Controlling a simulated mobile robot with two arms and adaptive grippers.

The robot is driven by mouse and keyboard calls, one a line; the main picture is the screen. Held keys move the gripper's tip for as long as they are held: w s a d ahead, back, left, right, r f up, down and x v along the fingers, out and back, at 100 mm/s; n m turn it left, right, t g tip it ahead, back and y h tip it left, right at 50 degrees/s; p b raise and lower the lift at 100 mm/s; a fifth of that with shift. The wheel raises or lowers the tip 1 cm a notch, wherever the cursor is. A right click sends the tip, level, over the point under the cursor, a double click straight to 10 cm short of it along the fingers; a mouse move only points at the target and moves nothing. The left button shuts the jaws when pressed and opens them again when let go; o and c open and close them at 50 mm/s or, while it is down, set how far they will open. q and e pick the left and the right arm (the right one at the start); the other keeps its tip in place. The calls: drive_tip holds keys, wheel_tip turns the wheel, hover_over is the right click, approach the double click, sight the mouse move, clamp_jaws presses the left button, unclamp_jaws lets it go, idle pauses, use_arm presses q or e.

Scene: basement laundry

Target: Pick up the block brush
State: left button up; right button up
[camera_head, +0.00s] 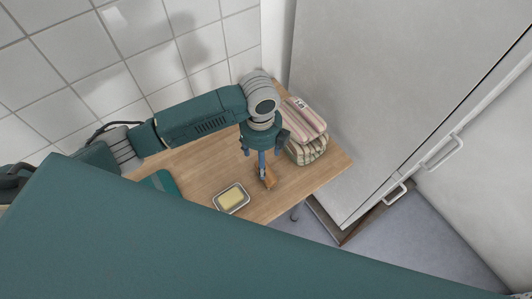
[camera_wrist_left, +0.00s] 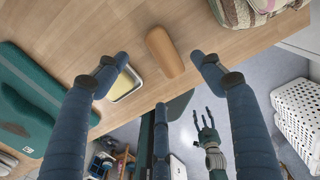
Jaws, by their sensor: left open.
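The block brush, a brown rounded wooden block (camera_head: 269,179), lies on the wooden table. It also shows in the left wrist view (camera_wrist_left: 165,52), its bristles not visible. My left gripper (camera_head: 262,166) points down just over the brush.
A metal dish with a yellow bar (camera_head: 232,198) sits left of the brush. Folded striped cloths (camera_head: 303,122) are stacked at the table's back right. A green item (camera_head: 160,182) lies at the left. A white perforated basket (camera_wrist_left: 297,120) stands beyond the table.

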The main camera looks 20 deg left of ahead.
sight(270, 181)
use_arm(q)
drive_tip(key=shift+a+f, duration=0.1)
drive_tip(key=shift+f, duration=0.55)
drive_tip(key=f, duration=0.1)
drive_tip(key=s+f, duration=0.1)
drive_tip(key=f, duration=0.1)
drive_tip(key=shift+s+d+p, duration=0.1)
drive_tip(key=shift+d+p, duration=0.1)
drive_tip(key=shift+p, duration=0.2)
drive_tip(key=shift+f, duration=0.25)
drive_tip(key=f, duration=0.2)
drive_tip(key=w+f+p, duration=0.1)
drive_tip(key=f, duration=0.1)
drive_tip(key=shift+f+p, duration=0.25)
drive_tip(key=shift+p, duration=0.05)
drive_tip(key=shift+d+f, duration=0.1)
drive_tip(key=shift+f, duration=0.3)
drive_tip(key=c, duration=1.3)
use_arm(e)
drive_tip(key=shift+s+d+r, duration=0.25)
drive_tip(key=shift+s+r, duration=0.3)
drive_tip(key=shift+s+d+r, duration=0.25)
drive_tip(key=shift+s+r, duration=0.3)
